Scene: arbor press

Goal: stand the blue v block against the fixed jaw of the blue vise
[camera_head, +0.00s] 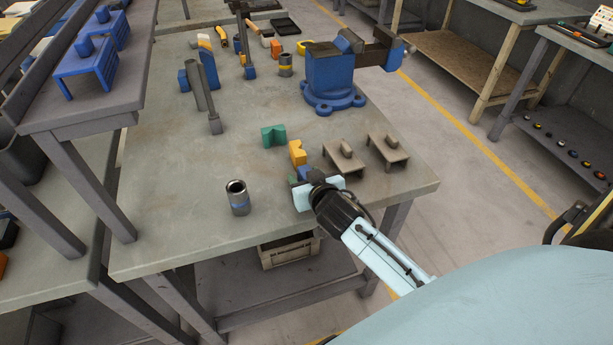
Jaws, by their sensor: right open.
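The blue v block (304,173) is on the workbench near its front edge, just beyond my right gripper (301,184). It is partly hidden by the gripper, so I cannot tell whether they touch. My right gripper is open. A yellow v block (298,153) and a green v block (273,136) stand in a row behind the blue one. The blue vise (330,78) is bolted on the bench farther back, with its jaws at the top toward the right. My left gripper is not in view.
Two small grey-brown stands (387,150) are right of the v blocks. An arbor press-like grey tool (206,95) stands behind. The bench (180,190) is clear at left.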

